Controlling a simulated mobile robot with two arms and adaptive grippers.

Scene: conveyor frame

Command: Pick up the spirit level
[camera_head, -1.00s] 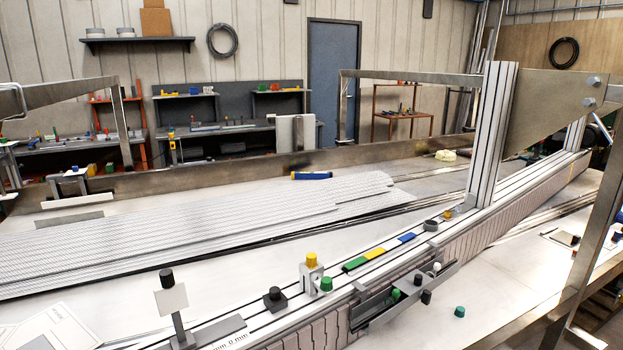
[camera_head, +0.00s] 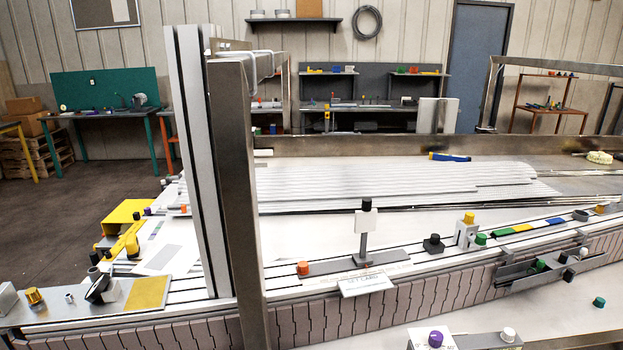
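A short blue bar with a yellow end (camera_head: 450,157) lies at the back of the conveyor bed, close to the rear metal rail. It may be the spirit level, but it is too small to be sure. A yellow bar-like piece (camera_head: 122,241) at the left, beyond the front rail, is also too unclear to name. Neither of my grippers is in view.
A tall aluminium post (camera_head: 205,150) and steel upright stand left of centre. The front rail carries an orange knob (camera_head: 303,268), a small post with a white plate (camera_head: 366,222) and a black block (camera_head: 433,243). Grey slatted panels (camera_head: 390,185) cover the bed.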

